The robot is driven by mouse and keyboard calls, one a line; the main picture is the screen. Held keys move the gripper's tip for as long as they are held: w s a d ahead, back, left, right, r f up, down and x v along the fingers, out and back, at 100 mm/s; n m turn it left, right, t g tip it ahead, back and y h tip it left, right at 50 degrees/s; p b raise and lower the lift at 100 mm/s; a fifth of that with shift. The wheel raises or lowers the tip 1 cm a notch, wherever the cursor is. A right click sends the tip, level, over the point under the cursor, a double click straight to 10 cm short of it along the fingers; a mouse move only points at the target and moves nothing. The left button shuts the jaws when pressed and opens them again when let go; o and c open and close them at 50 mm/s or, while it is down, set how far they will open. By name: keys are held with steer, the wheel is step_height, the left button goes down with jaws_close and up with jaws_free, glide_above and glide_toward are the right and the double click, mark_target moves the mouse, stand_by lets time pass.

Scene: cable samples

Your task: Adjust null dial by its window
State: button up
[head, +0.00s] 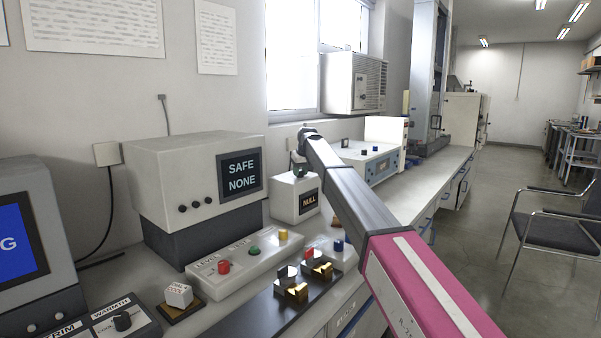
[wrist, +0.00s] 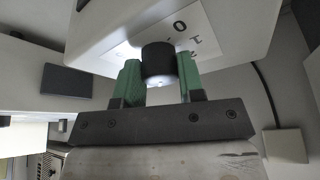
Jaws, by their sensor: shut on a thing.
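The null dial is a black round knob (wrist: 158,62) on a white face with printed marks, seen close in the wrist view. My gripper (wrist: 160,76) has green fingers on both sides of the knob and is shut on it. In the head view my gripper (head: 299,172) is at the top of a small white box (head: 285,203), and my arm hides most of the dial there.
A larger white unit (head: 180,180) with a screen (head: 241,174) reading SAFE NONE stands left of the box. A panel with coloured buttons (head: 240,262) and a dark plate with metal blocks (head: 300,285) lie in front. A white instrument (head: 365,160) stands behind my arm.

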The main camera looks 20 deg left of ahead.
stand_by(0.4)
steer(key=o, duration=0.9)
steer(key=v, duration=1.1)
steer(key=shift+s+f, duration=0.1)
steer(key=shift+s, duration=0.05)
